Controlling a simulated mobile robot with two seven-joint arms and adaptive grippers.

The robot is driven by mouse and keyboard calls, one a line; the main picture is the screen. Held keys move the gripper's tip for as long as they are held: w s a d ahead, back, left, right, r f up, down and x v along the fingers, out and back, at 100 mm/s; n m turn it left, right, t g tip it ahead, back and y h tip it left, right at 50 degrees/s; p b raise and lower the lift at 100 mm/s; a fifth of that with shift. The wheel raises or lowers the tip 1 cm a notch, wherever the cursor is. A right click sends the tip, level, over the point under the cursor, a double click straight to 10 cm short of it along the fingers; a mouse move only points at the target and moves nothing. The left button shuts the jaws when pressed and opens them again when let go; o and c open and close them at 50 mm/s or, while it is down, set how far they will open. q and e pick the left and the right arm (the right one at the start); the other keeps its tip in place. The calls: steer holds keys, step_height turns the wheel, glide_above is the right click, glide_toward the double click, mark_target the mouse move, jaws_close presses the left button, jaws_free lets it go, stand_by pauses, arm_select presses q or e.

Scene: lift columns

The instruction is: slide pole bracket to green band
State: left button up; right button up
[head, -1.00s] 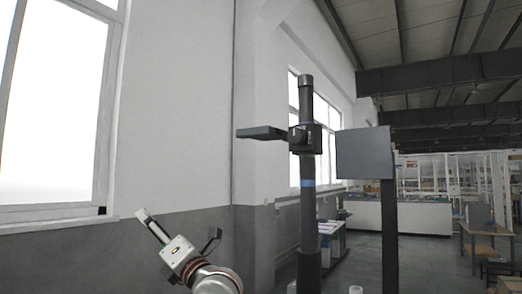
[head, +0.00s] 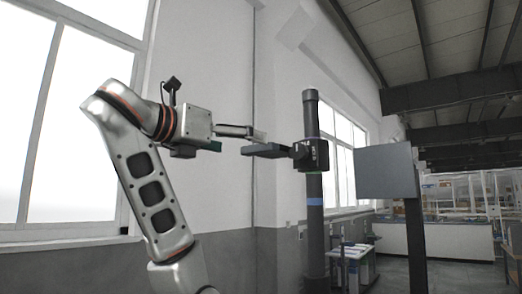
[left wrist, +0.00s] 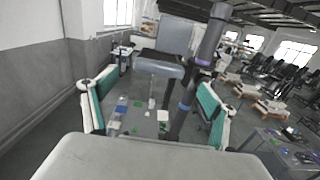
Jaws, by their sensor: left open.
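The upright dark pole (head: 313,240) carries a black bracket (head: 313,155), whose flat arm (head: 270,150) points left. A blue band (head: 315,201) rings the pole below the bracket. My left gripper (head: 244,141) is level with the flat arm's left end, fingers pointing right. In the left wrist view its fingers (left wrist: 158,88) are wide apart, with green inner pads, and the bracket's arm (left wrist: 160,65) shows ahead between them. That view also shows the blue band (left wrist: 184,106) and a purple band (left wrist: 203,62) on the pole. My right gripper is out of view.
A grey panel (head: 386,172) on a dark post stands just right of the pole. A wall with windows is behind my left arm. Benches (head: 345,262) and a white counter (head: 430,240) stand farther back.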

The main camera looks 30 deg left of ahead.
mark_target(255, 148)
arm_select(q)
steer(key=shift+w+d+r+p, duration=0.1)
steer(key=shift+w+d+p, duration=0.05)
steer(key=shift+w+p, duration=0.4)
steer(key=shift+w+d+r+p, duration=0.1)
steer(key=shift+w+p, duration=0.35)
steer(key=shift+w, duration=0.15)
steer(key=shift+w+f+p, duration=0.15)
steer(key=shift+w+p, duration=0.15)
steer(key=shift+w, duration=1.1)
steer(key=shift+w+f+p, duration=0.1)
steer(key=shift+w+p, duration=0.2)
steer(key=shift+w, duration=1.1)
steer(key=c, duration=1.6)
